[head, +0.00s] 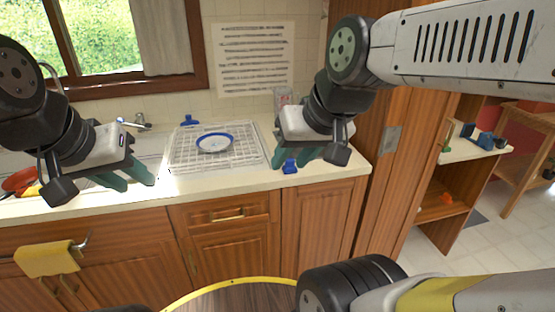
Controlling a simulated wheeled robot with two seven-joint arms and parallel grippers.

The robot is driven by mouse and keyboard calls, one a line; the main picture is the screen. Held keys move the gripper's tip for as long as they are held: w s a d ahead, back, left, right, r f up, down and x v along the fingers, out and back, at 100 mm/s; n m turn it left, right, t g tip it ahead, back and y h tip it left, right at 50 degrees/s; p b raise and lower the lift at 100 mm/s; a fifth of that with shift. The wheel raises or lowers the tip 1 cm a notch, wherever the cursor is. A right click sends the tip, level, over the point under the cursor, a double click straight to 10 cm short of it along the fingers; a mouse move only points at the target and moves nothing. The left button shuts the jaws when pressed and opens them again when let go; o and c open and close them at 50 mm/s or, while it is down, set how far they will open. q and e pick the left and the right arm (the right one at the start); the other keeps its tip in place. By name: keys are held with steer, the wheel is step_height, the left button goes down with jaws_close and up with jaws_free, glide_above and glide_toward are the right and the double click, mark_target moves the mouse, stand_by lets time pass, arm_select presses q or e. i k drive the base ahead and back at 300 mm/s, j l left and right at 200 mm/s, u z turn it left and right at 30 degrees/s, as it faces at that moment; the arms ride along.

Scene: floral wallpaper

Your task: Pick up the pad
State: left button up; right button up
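No thing that I can clearly name as the pad shows in the head view. A small yellow item (33,191) lies by the sink at the far left, partly hidden by my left arm; I cannot tell what it is. My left gripper (136,184) is over the counter's front edge near the sink, its green fingers apart with nothing seen between them. My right gripper (290,163) is over the counter at the right, its green fingers apart. A small blue object (290,167) shows between these fingertips; I cannot tell whether they touch it.
A white bowl with a blue rim (214,143) sits on a wire rack (185,162) on the counter. A blue clip-like object (189,121) is behind the rack. A red dish (18,180) is at the far left. A yellow towel (48,258) hangs on the cabinet front. Open shelves (440,208) stand right.

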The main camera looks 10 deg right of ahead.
mark_target(290, 168)
steer(key=i+j+z, duration=0.5)
steer(key=j+z, duration=0.15)
